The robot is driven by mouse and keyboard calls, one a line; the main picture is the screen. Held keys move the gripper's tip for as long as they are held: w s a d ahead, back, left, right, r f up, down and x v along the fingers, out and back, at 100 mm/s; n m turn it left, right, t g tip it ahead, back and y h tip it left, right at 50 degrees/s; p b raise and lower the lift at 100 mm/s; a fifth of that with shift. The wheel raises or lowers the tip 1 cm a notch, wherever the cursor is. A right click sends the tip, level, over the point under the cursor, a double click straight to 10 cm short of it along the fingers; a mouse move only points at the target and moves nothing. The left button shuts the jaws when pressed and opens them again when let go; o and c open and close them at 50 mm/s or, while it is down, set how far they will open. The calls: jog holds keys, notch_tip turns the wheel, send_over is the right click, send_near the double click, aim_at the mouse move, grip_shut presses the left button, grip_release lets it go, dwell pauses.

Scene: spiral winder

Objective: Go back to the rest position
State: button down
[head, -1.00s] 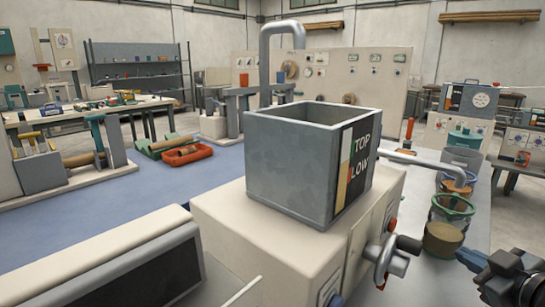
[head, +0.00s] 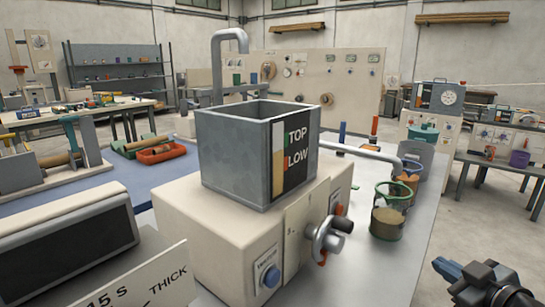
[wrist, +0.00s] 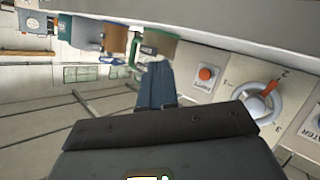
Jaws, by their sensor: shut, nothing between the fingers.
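My gripper (head: 446,270) is at the lower right of the head view, beside the bench and apart from the machine. In the wrist view its blue fingers (wrist: 158,85) are closed together with nothing between them. The machine is a cream box (head: 190,215) bearing an open grey tank (head: 232,155) marked TOP and LOW. The wrist view, tilted sideways, shows a white dial with an orange pointer (wrist: 262,102) and a red button (wrist: 206,73) on a panel.
A bench (head: 395,262) carries a glass jar with a green rim and brown contents (head: 388,222), with more containers behind it. A panel lettered THICK (head: 135,283) is at the lower left. Open floor (head: 485,225) lies right of the bench.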

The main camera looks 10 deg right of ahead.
jog(key=s+a+f+m+p, duration=0.2)
jog(key=s+a+f, duration=0.1)
jog(key=s+a, duration=0.4)
jog(key=s+a+f+m+p, duration=0.1)
jog(key=s+a+f+p, duration=0.15)
jog(key=s+a, duration=0.45)
jog(key=s+a+r, duration=0.2)
jog(key=s+r, duration=0.1)
jog(key=s, duration=0.3)
jog(key=s+a+r+y+p, duration=0.1)
jog(key=s+a+r, duration=0.1)
jog(key=s, duration=0.5)
jog(key=s+a+r+p, duration=0.1)
jog(key=s+a+r, duration=0.1)
jog(key=s+r, duration=0.2)
jog(key=s, duration=0.2)
jog(key=shift+s+a+r+m+y, duration=0.25)
jog(key=shift+s+a+m+y, duration=0.05)
jog(key=shift+s+a, duration=0.1)
